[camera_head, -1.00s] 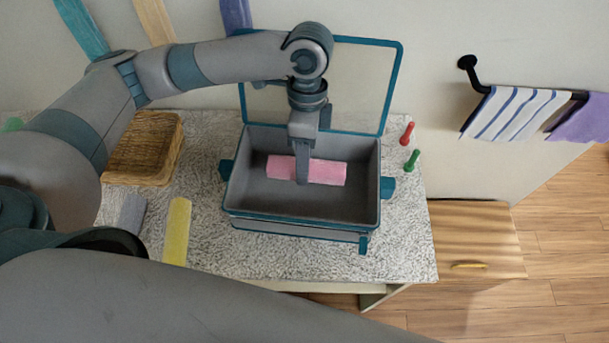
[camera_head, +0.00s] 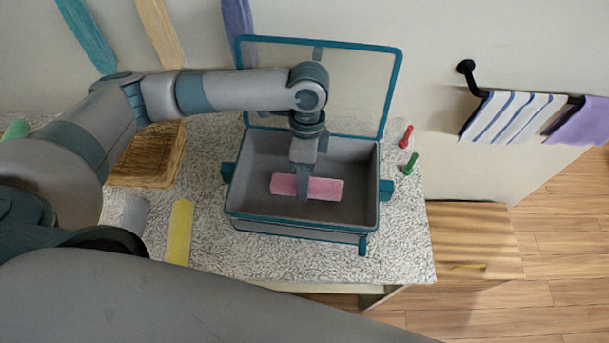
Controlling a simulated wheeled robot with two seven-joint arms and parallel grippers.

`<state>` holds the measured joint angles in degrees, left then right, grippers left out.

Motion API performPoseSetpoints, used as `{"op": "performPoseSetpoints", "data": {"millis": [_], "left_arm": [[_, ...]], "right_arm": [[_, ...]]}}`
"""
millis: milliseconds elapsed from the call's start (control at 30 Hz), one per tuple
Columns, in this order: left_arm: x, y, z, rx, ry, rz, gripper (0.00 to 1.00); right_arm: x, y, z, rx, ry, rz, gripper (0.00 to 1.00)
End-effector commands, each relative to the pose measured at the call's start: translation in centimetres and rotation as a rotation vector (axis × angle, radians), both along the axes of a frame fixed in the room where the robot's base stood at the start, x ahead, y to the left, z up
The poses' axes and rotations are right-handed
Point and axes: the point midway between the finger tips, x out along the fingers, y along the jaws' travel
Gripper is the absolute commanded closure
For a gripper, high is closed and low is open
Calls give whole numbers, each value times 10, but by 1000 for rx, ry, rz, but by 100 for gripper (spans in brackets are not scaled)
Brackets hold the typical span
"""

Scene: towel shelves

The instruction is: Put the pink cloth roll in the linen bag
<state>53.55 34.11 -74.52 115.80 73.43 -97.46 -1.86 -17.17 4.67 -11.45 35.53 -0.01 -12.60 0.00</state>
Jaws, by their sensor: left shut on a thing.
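The pink cloth roll (camera_head: 324,190) lies level inside a grey open box (camera_head: 229,213) with a teal rim. My left gripper (camera_head: 303,197) points down into the box and is shut on the roll near its middle, hiding a strip of it. The roll is at or close to the box floor; I cannot tell whether it touches. The box lid (camera_head: 350,75) stands open behind. I cannot tell whether this box is what is called the linen bag; no soft bag shows. My right gripper is out of view.
A wicker basket (camera_head: 150,166) stands left of the box, partly behind my left arm. A yellow roll (camera_head: 179,232) and a grey one (camera_head: 135,215) lie on the speckled table. Red (camera_head: 406,136) and green (camera_head: 409,164) pegs stand at the right. Towels hang on a wall rail (camera_head: 475,91).

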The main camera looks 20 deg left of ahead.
Motion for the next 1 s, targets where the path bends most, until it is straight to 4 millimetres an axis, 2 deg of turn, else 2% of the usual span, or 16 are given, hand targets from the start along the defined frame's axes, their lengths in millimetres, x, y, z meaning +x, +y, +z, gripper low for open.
{"op": "performPoseSetpoints", "data": {"millis": [367,400,467,833,1000], "left_arm": [[0,0,-2,-1,0,0,82],[0,0,-2,-1,-1,-1,52],[0,0,-2,-1,-1,-1,41],[1,0,-1,-1,-1,-1,41],[4,0,9,-3,-5,1,41]], "right_arm": [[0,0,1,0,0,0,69],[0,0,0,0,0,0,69],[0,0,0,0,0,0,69],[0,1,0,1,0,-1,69],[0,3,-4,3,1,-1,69]]}}
